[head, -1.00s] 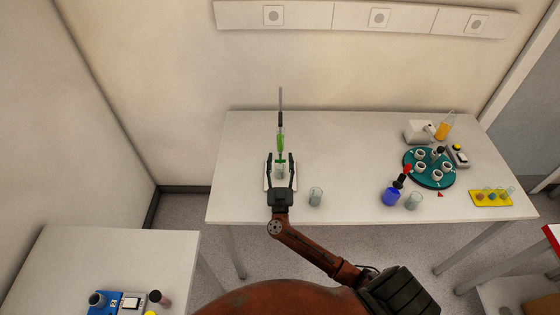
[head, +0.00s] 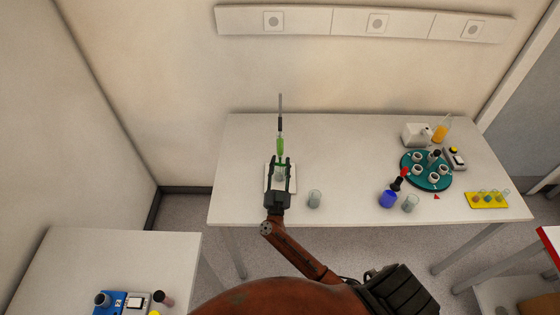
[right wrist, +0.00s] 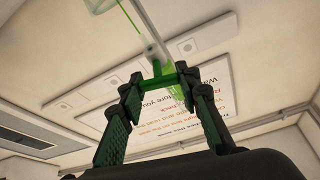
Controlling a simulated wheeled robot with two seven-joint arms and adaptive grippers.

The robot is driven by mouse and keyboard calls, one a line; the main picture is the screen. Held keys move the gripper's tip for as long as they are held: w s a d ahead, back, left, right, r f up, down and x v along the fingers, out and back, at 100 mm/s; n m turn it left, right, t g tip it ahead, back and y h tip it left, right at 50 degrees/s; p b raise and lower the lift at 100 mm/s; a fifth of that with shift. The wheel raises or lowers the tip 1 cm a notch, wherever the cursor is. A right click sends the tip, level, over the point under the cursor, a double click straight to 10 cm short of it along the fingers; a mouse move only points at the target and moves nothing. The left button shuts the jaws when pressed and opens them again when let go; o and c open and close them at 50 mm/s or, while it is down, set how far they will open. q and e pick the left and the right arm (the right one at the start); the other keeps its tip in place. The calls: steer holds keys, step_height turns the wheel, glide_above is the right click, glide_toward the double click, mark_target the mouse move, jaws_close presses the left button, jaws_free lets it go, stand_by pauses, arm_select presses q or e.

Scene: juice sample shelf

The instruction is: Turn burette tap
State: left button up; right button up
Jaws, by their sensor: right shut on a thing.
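The burette (head: 280,146) stands upright at the left part of the table, with bright green liquid in its lower part and a thin grey rod above. Its green tap (right wrist: 166,74) shows as a crossbar between the fingertips in the right wrist view. My right gripper (head: 280,160) reaches in from the front and is shut on the tap, one finger on each side. The burette's white base plate (head: 270,184) lies below, partly covered by the gripper. Glassware on the plate is mostly hidden behind the fingers. My left gripper is not in view.
A clear beaker (head: 314,199) stands close to the right of my gripper. Farther right are a blue bottle (head: 388,199), another glass (head: 410,204), a teal round rack (head: 412,181) and a yellow tube holder (head: 474,203). The table's middle is clear.

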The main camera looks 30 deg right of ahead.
steer(key=shift+m+g+h, duration=0.7)
steer(key=shift+m, duration=1.3)
steer(key=o, duration=1.2)
steer(key=v, duration=0.7)
steer(key=shift+s+a, duration=0.15)
steer(key=shift+f, duration=0.1)
